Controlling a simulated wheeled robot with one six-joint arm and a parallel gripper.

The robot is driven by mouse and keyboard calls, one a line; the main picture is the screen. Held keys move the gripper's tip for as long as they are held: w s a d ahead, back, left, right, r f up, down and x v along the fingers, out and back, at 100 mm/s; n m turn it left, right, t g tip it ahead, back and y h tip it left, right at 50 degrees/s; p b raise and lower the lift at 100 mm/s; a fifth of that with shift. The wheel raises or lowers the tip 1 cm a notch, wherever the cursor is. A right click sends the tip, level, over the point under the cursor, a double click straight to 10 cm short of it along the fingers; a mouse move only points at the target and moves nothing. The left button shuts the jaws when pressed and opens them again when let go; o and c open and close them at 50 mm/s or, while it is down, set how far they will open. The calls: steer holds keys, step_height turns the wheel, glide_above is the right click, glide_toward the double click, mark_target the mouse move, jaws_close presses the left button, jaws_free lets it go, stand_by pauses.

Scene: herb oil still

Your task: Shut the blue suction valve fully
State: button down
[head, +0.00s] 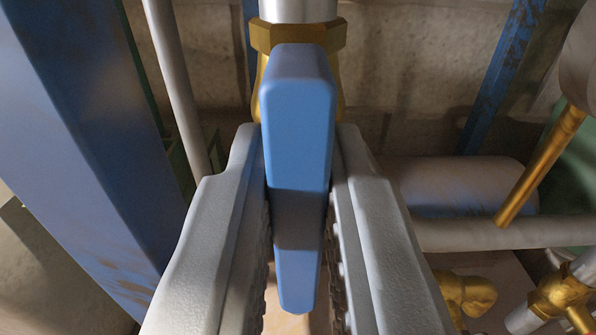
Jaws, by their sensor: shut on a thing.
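The blue valve handle (297,140) is a long bar in the middle of the head view, running up and down the picture. Its upper end lies in front of a brass valve body (258,38) on a silver pipe (297,10). My gripper (300,200) is shut on the handle, with one grey jaw on each side of it. The handle lies roughly in line with the pipe above it. The stem and most of the valve body are hidden behind the handle and the jaws.
A wide blue post (75,130) stands close on the left, with a grey pipe (175,80) beside it. On the right are a brass rod (540,165), a horizontal pipe (500,233) and brass fittings (562,298). A block wall (400,60) is behind.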

steer(key=shift+m, duration=0.3)
steer(key=m, duration=0.4)
steer(key=shift+d+f, duration=0.1)
steer(key=shift+d, duration=0.15)
steer(key=m, duration=0.9)
steer(key=f+m, duration=0.1)
steer(key=m, duration=0.3)
steer(key=shift+d, duration=0.4)
steer(key=shift+s+f+m, duration=0.1)
steer(key=shift+m, duration=0.4)
steer(key=c, duration=1.5)
jaws_free()
steer(key=shift+o, duration=0.2)
